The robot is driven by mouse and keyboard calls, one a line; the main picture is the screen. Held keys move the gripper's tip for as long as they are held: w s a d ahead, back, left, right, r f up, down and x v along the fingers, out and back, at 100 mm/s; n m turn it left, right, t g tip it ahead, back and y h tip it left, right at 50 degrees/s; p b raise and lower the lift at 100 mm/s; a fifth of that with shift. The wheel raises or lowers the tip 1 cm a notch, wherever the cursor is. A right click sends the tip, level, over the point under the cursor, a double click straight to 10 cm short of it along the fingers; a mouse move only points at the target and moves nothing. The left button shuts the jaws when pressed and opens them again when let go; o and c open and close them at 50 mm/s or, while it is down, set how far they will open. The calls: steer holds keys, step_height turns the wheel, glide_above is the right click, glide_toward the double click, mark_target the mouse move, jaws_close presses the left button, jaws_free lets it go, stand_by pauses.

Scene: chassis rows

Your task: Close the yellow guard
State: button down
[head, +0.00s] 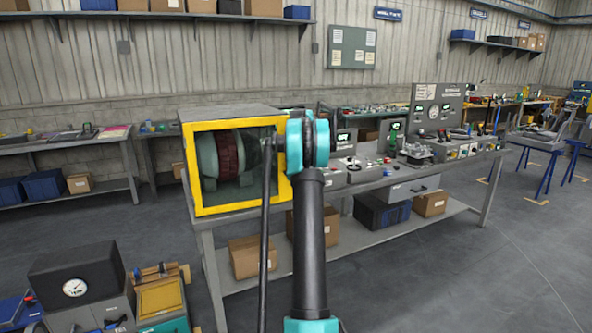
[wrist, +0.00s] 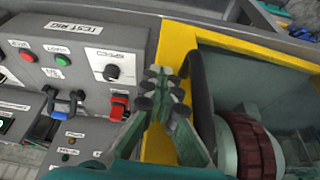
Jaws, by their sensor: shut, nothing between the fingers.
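The yellow guard (head: 238,208) is a yellow frame with a see-through pane on the front of a grey box. In the head view it looks flush with the box, but my arm covers its right edge, so I cannot tell if it is fully shut. In the wrist view the yellow frame (wrist: 178,42) runs beside a dark upright bar (wrist: 200,92), which looks like its handle. My gripper (wrist: 163,82) is shut and empty, just left of that bar and over the frame's edge. Contact is unclear. In the head view my arm hides the gripper.
A drum with a red band (wrist: 250,148) sits inside the box. A test panel (wrist: 85,65) with buttons, a knob and switches lies left of my gripper in the wrist view. The grey bench (head: 395,180) carries more instruments rightward. Open floor (head: 440,270) lies in front.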

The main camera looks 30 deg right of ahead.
steer(key=shift+n+y, duration=0.3)
steer(key=shift+n, duration=0.3)
steer(key=w, duration=0.4)
steer(key=shift+w+d+r, duration=0.1)
steer(key=shift+w+r, duration=0.05)
steer(key=shift+w, duration=0.1)
